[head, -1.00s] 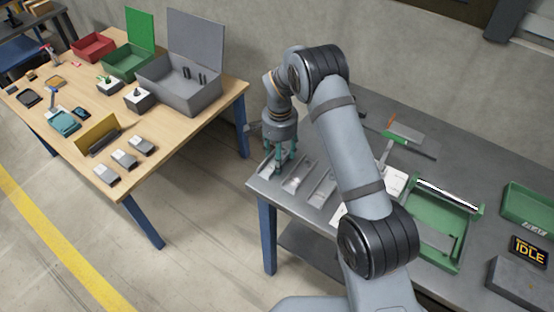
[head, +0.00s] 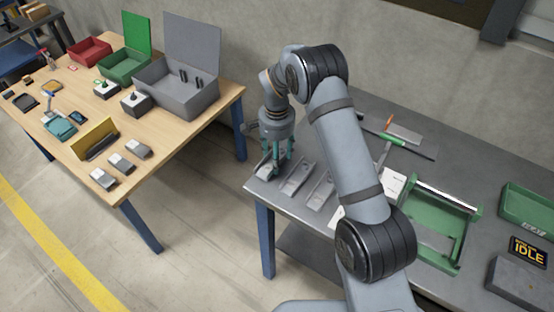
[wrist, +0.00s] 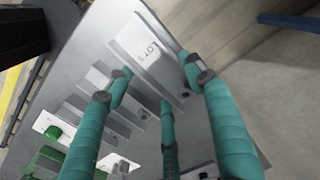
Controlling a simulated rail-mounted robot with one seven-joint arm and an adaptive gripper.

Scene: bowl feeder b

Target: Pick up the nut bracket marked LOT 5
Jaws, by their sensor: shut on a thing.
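The grey nut bracket (wrist: 148,52) marked LOT 5 is in the upper middle of the wrist view, its lettering readable. In the head view the bracket (head: 264,167) is at the left end of the grey bench, partly hidden by my fingers. My gripper (wrist: 158,72) has three teal fingers, with tips on both sides of the bracket; it is shut on it. In the head view my gripper (head: 276,170) points down at the bench's left edge. I cannot tell whether the bracket is clear of the bench top.
Similar grey brackets (head: 297,177) lie just right of my gripper. A green tray-like fixture (head: 462,255) and a green bin (head: 530,207) stand farther right on the bench (head: 415,118). A wooden table (head: 180,128) with boxes stands left, across a gap.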

